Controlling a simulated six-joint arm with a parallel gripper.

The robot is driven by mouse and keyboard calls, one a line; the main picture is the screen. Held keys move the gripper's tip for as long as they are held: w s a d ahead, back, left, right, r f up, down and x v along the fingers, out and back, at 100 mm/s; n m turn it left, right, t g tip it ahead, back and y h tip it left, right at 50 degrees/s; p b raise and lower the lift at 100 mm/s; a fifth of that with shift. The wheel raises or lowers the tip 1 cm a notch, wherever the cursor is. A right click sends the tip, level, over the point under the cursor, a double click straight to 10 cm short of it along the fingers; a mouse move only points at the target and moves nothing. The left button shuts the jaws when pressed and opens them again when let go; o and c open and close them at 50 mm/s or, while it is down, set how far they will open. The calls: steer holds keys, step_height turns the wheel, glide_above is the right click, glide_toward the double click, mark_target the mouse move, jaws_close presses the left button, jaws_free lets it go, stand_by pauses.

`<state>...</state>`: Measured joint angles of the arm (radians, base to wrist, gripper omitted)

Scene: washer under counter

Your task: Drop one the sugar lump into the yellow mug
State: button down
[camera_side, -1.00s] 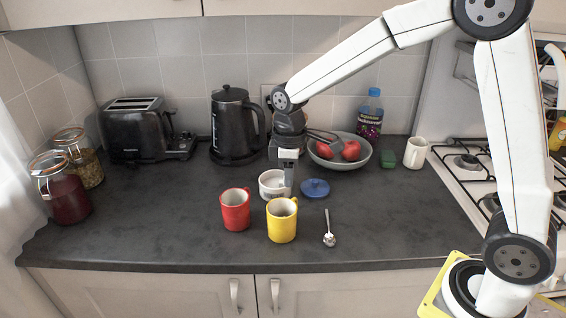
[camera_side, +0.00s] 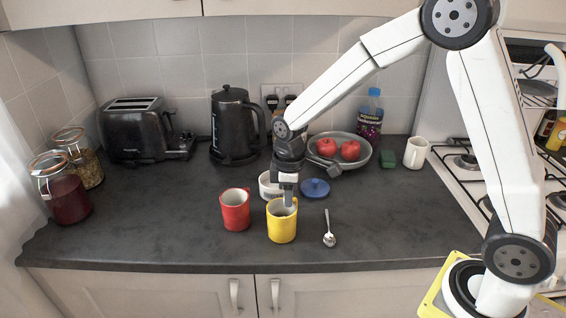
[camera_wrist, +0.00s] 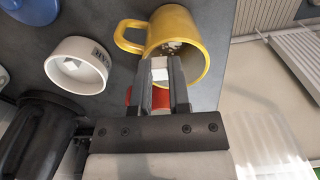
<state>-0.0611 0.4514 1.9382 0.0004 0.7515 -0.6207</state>
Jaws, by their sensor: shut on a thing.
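The yellow mug (camera_side: 281,229) stands upright on the dark counter, to the right of the red mug (camera_side: 235,214). In the side view my gripper (camera_side: 288,201) points down at the yellow mug's opening. In the wrist view my gripper (camera_wrist: 158,82) is shut on a white sugar lump (camera_wrist: 158,68), which shows between the fingertips over the opening of the yellow mug (camera_wrist: 205,35). Something pale shows inside that mug; I cannot tell what it is. The white sugar bowl (camera_wrist: 55,75) holds another white lump (camera_wrist: 71,65); in the side view my gripper partly hides the bowl.
A black kettle (camera_side: 235,130), a fruit bowl (camera_side: 340,157) and a white jug (camera_side: 415,152) stand farther back.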

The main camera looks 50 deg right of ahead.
steer(key=c, duration=0.5)
jaws_free()
steer(key=shift+r, duration=3.9)
steer(key=shift+s+f, duration=0.1)
steer(key=shift+s, duration=0.05)
steer(key=s+d+f+m+t, duration=0.1)
steer(key=s+f+m, duration=0.2)
steer(key=s, duration=0.3)
steer(key=s+d+f+m+t, duration=0.1)
steer(key=s+f+m, duration=0.2)
steer(key=s, duration=0.4)
steer(key=shift+s+d+f+m+t, duration=0.3)
steer(key=shift+f+m, duration=0.1)
steer(key=shift+m, duration=0.5)
